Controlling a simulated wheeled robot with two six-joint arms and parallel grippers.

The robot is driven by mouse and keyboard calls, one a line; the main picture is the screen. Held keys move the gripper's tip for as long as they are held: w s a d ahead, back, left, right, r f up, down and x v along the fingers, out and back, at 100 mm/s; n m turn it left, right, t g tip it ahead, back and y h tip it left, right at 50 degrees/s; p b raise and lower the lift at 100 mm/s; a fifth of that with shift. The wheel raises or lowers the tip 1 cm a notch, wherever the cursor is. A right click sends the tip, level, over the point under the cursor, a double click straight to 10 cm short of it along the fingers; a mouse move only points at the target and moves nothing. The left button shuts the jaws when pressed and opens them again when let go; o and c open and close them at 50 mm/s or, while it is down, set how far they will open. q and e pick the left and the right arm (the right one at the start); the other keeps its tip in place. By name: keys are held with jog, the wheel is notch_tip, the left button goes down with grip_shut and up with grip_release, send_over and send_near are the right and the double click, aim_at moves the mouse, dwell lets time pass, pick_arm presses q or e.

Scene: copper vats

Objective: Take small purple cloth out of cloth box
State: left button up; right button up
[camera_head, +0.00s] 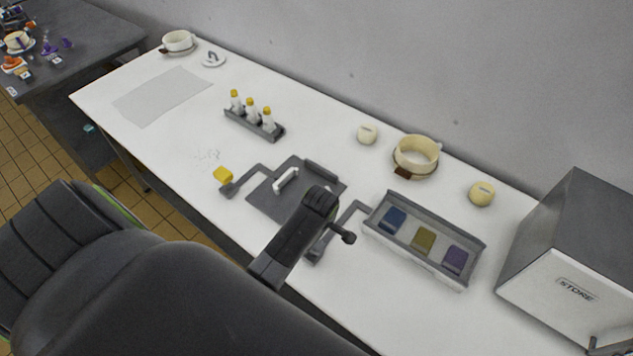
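The cloth box (472,236) is a shallow grey and white tray near the right end of the white table. Three small folded cloths lie in it in a row: a blue one (393,219), an olive one (424,240) and the purple cloth (456,259) at the right end. My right gripper is not in view.
A grey box marked STORE (557,262) stands right of the cloth box. A dark board (276,196) with a white handle and a rack of yellow-capped bottles (262,128) lie left. The front right table is clear.

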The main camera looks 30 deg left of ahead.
pick_arm(q)
jog(key=shift+s, duration=0.1)
jog(key=c, duration=1.1)
jog(key=shift+o, duration=0.2)
jog(key=shift+f, duration=0.1)
